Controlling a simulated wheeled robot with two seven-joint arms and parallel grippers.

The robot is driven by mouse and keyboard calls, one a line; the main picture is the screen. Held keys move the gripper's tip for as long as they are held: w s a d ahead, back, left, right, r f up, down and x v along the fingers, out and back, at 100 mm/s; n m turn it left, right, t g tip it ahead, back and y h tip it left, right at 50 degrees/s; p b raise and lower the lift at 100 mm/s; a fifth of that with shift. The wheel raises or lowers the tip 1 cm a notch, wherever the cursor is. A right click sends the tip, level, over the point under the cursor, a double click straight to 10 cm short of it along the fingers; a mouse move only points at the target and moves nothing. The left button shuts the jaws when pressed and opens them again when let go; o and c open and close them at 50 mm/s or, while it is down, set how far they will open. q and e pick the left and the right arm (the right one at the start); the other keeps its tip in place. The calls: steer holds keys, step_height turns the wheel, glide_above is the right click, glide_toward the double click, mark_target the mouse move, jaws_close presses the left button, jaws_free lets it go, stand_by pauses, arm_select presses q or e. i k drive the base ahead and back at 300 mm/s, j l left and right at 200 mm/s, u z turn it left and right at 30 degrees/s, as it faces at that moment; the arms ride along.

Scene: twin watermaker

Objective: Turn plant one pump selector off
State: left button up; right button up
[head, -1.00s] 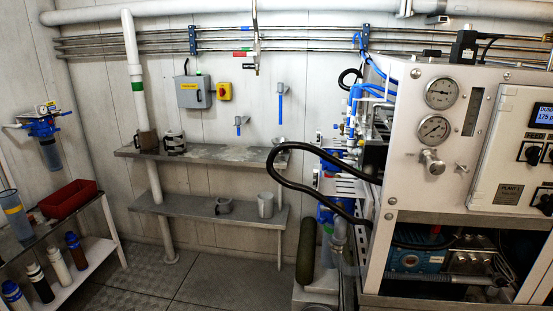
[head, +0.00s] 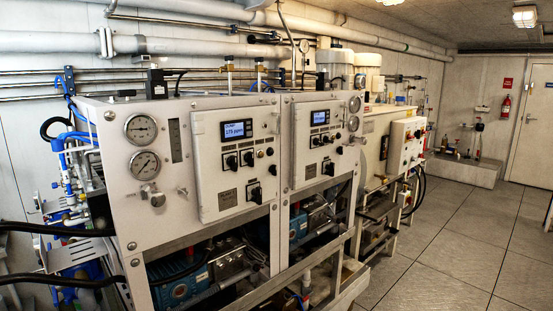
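The nearer watermaker cabinet (head: 110,108) stands left of centre in the head view. Its control panel (head: 210,150) has a lit display (head: 236,130) that seems to read 175 ppm. Below the display are two black selector knobs, a left one (head: 232,161) and a right one (head: 247,158). A third black knob (head: 256,193) sits lower right, beside a grey nameplate (head: 228,198) too small to read here. I cannot tell which knob is the pump selector, nor their exact positions. Neither of my grippers is in view.
A second, similar panel (head: 318,140) with its own display and knobs adjoins on the right. Pumps (head: 180,285) sit in the open frame below. Black hoses (head: 50,230) cross at left. Open tiled floor (head: 450,250) lies right, toward a white door (head: 533,145).

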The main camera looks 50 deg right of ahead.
mark_target(249, 157)
steer(key=z, duration=1.3)
